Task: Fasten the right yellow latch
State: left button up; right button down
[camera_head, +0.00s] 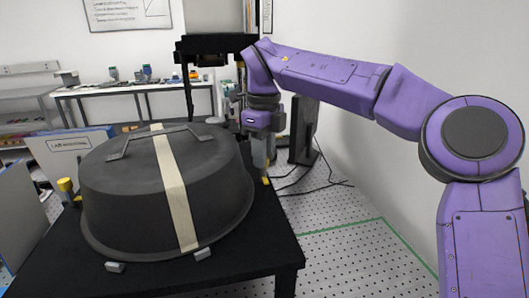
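A large dark grey domed cover (120,185) with a tan strap over it sits on a black table. A yellow latch (66,186) stands at its left side. At its right side a small yellow piece (266,180), likely the right yellow latch, shows just below my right gripper (263,166). The gripper points down close beside the cover's right wall. Its fingers are small and partly merge with what lies behind, so I cannot tell whether they are open, shut or touching the latch. My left gripper is not in view.
The black table (215,280) has bare room at its front right. Two small grey blocks (203,253) sit at the cover's front rim. A dark frame (215,42) stands behind the cover. Black cables (315,182) lie on the perforated floor to the right. A white wall is at the right.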

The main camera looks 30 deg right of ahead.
jog(key=shift+m, duration=0.4)
jog(key=m+b, duration=0.1)
jog(key=m, duration=0.2)
jog(key=shift+f+m, duration=0.15)
jog(key=shift+m, duration=0.25)
jog(key=m+b, duration=0.1)
jog(key=m, duration=0.3)
jog(key=shift+m+b, duration=0.3)
jog(key=m+b, duration=0.2)
jog(key=m, duration=0.2)
jog(key=shift+a+m, duration=0.1)
jog(key=shift+m, duration=0.2)
jog(key=m+b, duration=0.1)
jog(key=m, duration=0.3)
jog(key=shift+b, duration=0.3)
